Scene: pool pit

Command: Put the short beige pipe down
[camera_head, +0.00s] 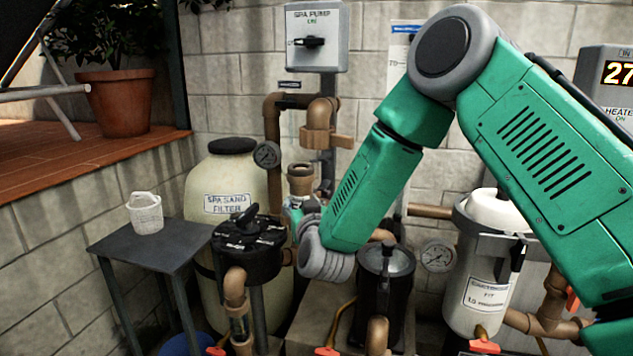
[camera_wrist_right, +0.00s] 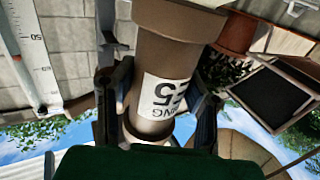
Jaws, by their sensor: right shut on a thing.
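The short beige pipe (camera_head: 300,180) is upright in the head view, in front of the wall pipes and right of the spa sand filter. In the right wrist view the pipe (camera_wrist_right: 155,55) fills the middle, with wider ends and a white printed label. My right gripper (camera_wrist_right: 160,100) has one dark finger on each side of the pipe and is shut on it. In the head view the right gripper (camera_head: 299,206) is partly hidden behind my green wrist. My left gripper is not in view.
A small grey table (camera_head: 178,240) on the left has a white basket (camera_head: 145,213) on it and free room to its right. The sand filter (camera_head: 225,178), a black valve head (camera_head: 247,250), a black pump pot (camera_head: 384,285) and a white filter housing (camera_head: 480,290) crowd the area.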

